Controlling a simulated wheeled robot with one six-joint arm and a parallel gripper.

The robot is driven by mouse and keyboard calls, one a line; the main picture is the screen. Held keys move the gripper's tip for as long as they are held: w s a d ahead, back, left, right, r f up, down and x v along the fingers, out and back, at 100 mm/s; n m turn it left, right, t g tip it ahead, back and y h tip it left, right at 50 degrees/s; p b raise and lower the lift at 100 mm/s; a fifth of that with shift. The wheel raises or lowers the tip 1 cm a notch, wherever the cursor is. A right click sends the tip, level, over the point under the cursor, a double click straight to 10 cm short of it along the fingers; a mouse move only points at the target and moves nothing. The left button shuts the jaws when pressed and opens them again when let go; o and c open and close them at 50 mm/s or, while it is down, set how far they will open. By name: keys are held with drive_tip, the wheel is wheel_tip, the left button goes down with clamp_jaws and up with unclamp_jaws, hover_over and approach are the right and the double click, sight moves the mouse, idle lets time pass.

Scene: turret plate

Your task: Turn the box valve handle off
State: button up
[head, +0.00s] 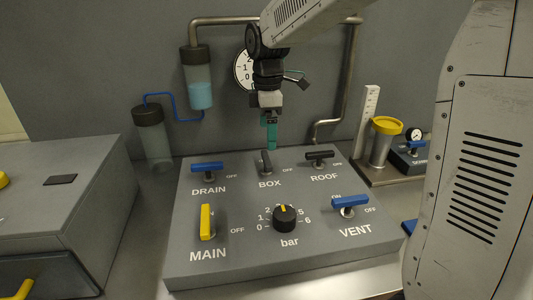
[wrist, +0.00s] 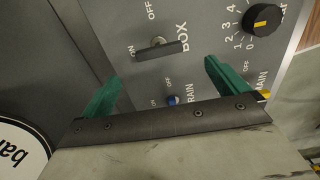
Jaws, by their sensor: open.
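The BOX valve handle (head: 265,163) is a short dark lever at the back middle of the grey panel (head: 228,238). It points front to back, with OFF printed to its right. In the wrist view the handle (wrist: 160,48) lies in line with the ON mark, and OFF is off to its side. My gripper (head: 269,143) is above and slightly behind the handle, pointing down. In the wrist view its two teal fingers (wrist: 161,70) are open and apart, with nothing between them. The handle shows just beyond the fingertips, and I see no contact.
Blue DRAIN (head: 207,167) and black ROOF (head: 319,157) handles flank BOX. Yellow MAIN handle (head: 207,221), black bar knob (head: 284,217) and blue VENT handle (head: 350,203) are in front. A round gauge (head: 243,72) and pipes (head: 347,80) stand behind.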

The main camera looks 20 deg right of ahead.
sight(266, 158)
drive_tip(key=shift+w+f, duration=0.2)
drive_tip(key=shift+f, duration=0.2)
wheel_tip(266, 158, down, 7)
drive_tip(key=shift+f, duration=0.1)
drive_tip(key=c, duration=1)
